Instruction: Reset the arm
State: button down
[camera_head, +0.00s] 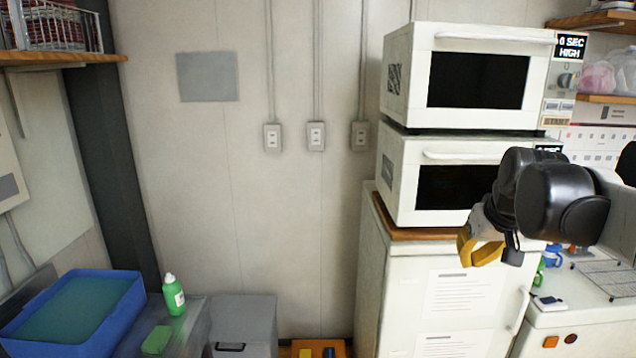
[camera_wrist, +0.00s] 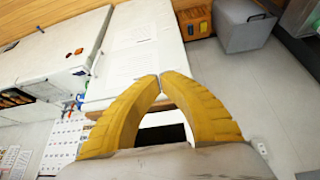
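My gripper (camera_head: 480,250) hangs at the end of my arm at the right of the head view, in front of the lower microwave (camera_head: 400,178) and the white fridge (camera_head: 372,270). Its yellow fingers also show in the wrist view (camera_wrist: 160,76), where their tips meet. Nothing is seen held between them. The gripper appears apart from the fridge and the microwaves. Part of the lower microwave is hidden behind my arm. No bento tray is visible in either view.
A second microwave (camera_head: 550,70) is stacked on top. A blue tub (camera_head: 120,318), a green bottle (camera_head: 174,296) and a grey bin (camera_head: 246,310) stand at the lower left. A counter (camera_head: 560,320) lies at the lower right.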

jog(key=s+a+f+b, duration=0.4)
jog(key=s+a+f, duration=0.2)
jog(key=s+f, duration=0.4)
jog(key=s+a+f+t+b, duration=0.1)
jog(key=s+a+f+b, duration=0.3)
jog(key=s+f, duration=0.6)
jog(key=shift+a+f+n+y, duration=0.3)
jog(key=shift+a+f, duration=0.2)
jog(key=shift+a, duration=0.45)
